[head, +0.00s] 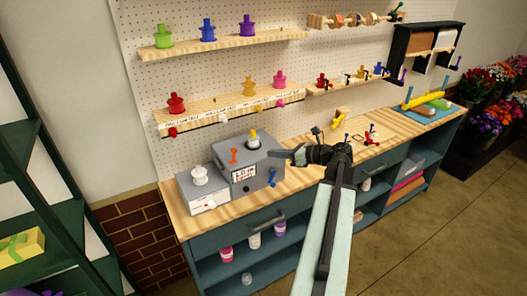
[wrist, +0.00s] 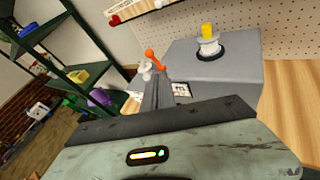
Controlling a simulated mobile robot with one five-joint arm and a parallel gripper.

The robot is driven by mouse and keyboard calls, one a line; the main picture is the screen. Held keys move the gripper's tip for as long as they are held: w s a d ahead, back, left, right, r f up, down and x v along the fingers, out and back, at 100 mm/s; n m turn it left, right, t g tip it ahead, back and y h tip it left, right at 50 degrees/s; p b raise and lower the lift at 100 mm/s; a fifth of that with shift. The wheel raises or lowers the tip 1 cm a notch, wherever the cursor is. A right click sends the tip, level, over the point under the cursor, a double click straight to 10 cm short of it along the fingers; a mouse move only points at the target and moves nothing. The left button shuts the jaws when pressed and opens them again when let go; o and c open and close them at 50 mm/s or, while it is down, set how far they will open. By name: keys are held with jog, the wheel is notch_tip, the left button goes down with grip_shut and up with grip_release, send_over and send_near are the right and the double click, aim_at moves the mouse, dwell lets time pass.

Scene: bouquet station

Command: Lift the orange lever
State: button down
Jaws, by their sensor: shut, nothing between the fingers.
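The orange lever (head: 233,155) sticks up from the front left of the grey box (head: 262,165) on the wooden counter. In the wrist view the orange lever (wrist: 153,60) shows just past the tips of my gripper (wrist: 157,78), its lower part hidden behind them. My gripper (head: 275,153) is shut and empty. In the head view it points left at the right side of the grey box, apart from the lever. I cannot tell from the wrist view whether the fingertips touch anything.
A yellow-topped white spool (head: 254,141) stands on the grey box, and a blue lever (head: 272,177) is on its right front. Shelves with coloured spools (head: 225,105) hang above. Small tools lie on the counter at right.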

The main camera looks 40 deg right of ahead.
jog(key=shift+s, duration=0.2)
jog(key=n, duration=0.3)
jog(key=d+n, duration=0.1)
jog(key=n, duration=0.2)
jog(key=n+g+p, duration=0.1)
jog(key=n, duration=0.2)
jog(key=shift+w+d+f, duration=0.1)
jog(key=shift+d+f, duration=0.1)
jog(key=shift+d, duration=0.15)
jog(key=shift+w+a, duration=0.1)
